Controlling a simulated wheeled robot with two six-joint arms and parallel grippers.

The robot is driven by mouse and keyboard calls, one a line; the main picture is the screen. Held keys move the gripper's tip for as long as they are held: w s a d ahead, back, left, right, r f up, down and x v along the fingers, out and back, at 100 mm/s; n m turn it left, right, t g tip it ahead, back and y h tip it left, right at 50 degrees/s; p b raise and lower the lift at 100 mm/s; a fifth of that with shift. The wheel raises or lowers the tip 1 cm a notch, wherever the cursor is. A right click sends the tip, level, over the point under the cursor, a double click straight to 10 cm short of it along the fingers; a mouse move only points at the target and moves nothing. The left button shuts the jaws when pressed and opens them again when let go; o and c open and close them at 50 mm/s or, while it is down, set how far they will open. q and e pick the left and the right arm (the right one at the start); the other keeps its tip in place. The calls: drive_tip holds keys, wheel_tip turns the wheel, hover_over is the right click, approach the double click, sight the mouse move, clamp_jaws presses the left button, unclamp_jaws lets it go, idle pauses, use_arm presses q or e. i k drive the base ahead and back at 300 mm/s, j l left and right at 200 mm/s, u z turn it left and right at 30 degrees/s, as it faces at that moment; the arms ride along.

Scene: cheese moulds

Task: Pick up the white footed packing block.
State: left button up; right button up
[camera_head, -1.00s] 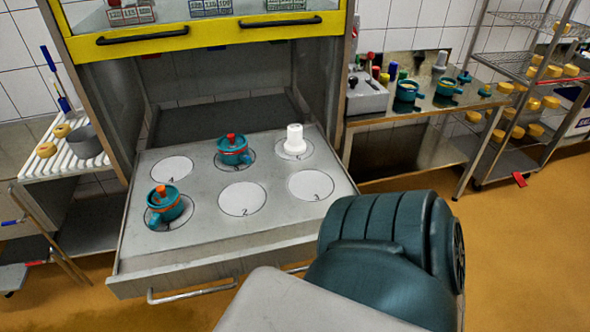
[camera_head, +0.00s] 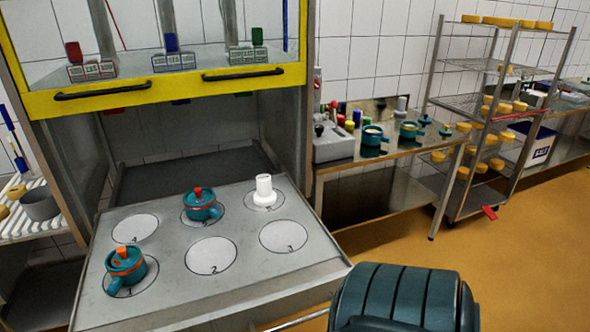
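The white footed packing block (camera_head: 264,192) stands upright on the pulled-out grey drawer (camera_head: 215,287). It has a wide round foot and a narrower upper part. It sits in the back right marked circle, to the right of a teal pot with a red knob (camera_head: 201,205). Nothing touches it. Neither of my grippers is in view. Only a teal part of my arm shows at the bottom right, clear of the block.
Another teal pot (camera_head: 125,268) stands in the front left circle. Circles 2 and 3 and the back left one are empty. A yellow-framed cabinet front (camera_head: 165,90) overhangs behind the drawer. A steel side table (camera_head: 395,154) and cheese rack (camera_head: 470,105) stand right; open floor lies before them.

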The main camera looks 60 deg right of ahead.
sight(264, 197)
drive_tip(key=i+z, duration=0.1)
drive_tip(key=z, duration=0.35)
drive_tip(key=i+l+z, duration=0.1)
drive_tip(key=z, duration=0.4)
drive_tip(key=i+z, duration=0.1)
drive_tip(key=z, duration=0.35)
drive_tip(key=i+z, duration=0.1)
drive_tip(key=z, duration=0.35)
drive_tip(key=i+j+z, duration=0.1)
